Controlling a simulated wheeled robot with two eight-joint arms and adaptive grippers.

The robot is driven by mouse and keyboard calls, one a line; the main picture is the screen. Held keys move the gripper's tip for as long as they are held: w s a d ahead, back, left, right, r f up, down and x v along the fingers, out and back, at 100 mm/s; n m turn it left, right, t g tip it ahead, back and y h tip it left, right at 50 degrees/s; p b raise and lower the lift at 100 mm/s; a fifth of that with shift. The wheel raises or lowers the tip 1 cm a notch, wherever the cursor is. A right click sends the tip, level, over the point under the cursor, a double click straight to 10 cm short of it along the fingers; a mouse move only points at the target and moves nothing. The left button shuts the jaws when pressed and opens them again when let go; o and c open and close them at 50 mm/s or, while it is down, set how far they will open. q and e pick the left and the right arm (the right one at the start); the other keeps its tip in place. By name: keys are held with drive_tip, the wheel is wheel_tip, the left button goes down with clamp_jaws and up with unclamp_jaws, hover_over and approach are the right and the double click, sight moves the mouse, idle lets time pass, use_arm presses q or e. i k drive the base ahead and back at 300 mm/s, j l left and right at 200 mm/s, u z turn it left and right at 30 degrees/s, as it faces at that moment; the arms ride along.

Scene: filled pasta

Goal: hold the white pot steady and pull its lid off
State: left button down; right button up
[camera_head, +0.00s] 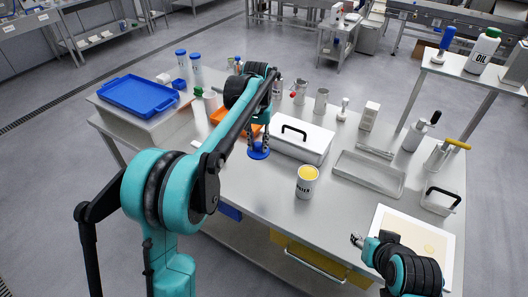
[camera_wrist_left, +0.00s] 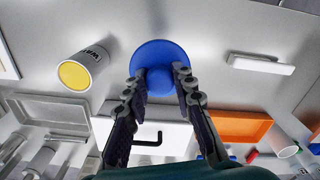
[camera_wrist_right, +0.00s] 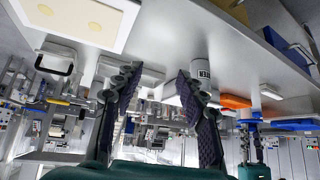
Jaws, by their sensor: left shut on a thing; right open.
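The white pot (camera_head: 306,184) with dark lettering stands upright on the steel table, uncovered, its yellow inside showing. It also shows in the left wrist view (camera_wrist_left: 88,70) and, partly behind a finger, in the right wrist view (camera_wrist_right: 201,72). A round blue lid (camera_head: 258,153) is left of the pot and apart from it, low over or on the table; I cannot tell which. My left gripper (camera_wrist_left: 158,78) is shut on the knob of the blue lid (camera_wrist_left: 157,50). My right gripper (camera_wrist_right: 157,75) is open and empty at the table's front edge, clear of the pot.
A white box with a black handle (camera_head: 303,140) stands behind the pot. A steel tray (camera_head: 368,175) is to its right, and a white board (camera_head: 412,225) lies at front right. An orange tray (camera_head: 222,116) is behind the lid. The table before the pot is clear.

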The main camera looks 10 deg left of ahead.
sight(308, 177)
drive_tip(key=i+j+z, duration=0.15)
drive_tip(key=j+z, duration=0.25)
drive_tip(key=j, duration=0.2)
drive_tip(key=j+z, duration=0.35)
drive_tip(key=j, duration=0.3)
drive_tip(key=j+z, duration=0.4)
drive_tip(key=j, duration=0.25)
